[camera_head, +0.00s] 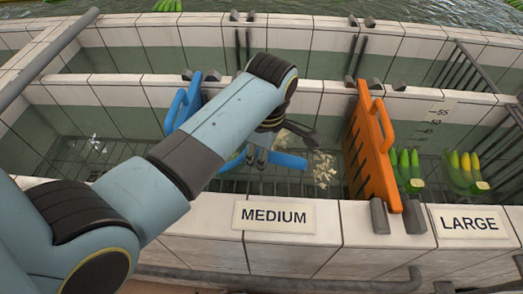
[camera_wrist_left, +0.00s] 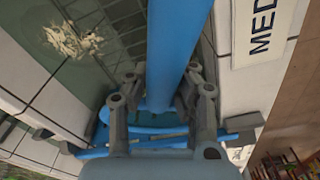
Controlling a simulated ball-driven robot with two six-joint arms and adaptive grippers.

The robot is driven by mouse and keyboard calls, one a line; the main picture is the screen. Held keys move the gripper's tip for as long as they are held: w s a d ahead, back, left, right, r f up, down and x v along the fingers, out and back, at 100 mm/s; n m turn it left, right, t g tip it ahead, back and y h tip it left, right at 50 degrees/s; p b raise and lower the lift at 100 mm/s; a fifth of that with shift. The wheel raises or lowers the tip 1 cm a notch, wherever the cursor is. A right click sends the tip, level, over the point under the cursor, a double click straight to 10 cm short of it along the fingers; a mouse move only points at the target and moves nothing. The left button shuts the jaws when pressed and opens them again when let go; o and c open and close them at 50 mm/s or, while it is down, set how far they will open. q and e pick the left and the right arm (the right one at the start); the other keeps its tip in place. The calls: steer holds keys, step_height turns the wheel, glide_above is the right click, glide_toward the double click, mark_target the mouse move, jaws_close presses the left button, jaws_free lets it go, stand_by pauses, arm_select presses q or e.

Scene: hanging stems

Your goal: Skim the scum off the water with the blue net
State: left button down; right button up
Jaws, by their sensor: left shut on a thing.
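My left gripper (camera_head: 262,158) is over the MEDIUM compartment, partly hidden by my own arm. In the left wrist view its fingers (camera_wrist_left: 160,105) are shut on a blue bar (camera_wrist_left: 178,45), which I take for the net's handle. The bar (camera_head: 290,160) also shows low over the water, right of the gripper. I cannot make out any net mesh. Pale flaky scum (camera_head: 321,168) floats just right of the gripper, short of the orange divider. It also shows at the upper left of the left wrist view (camera_wrist_left: 72,40). A smaller pale patch (camera_head: 96,141) lies far left. My right gripper is not in view.
An orange divider (camera_head: 372,150) stands right of the gripper, and a blue handled frame (camera_head: 176,110) shows behind my arm. Green bunches (camera_head: 405,168) and yellow-green ones (camera_head: 465,172) lie farther right. The tiled front wall carries MEDIUM (camera_head: 274,216) and LARGE (camera_head: 468,222) signs.

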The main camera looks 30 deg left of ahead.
arm_select(q)
steer(key=shift+r, duration=5.35)
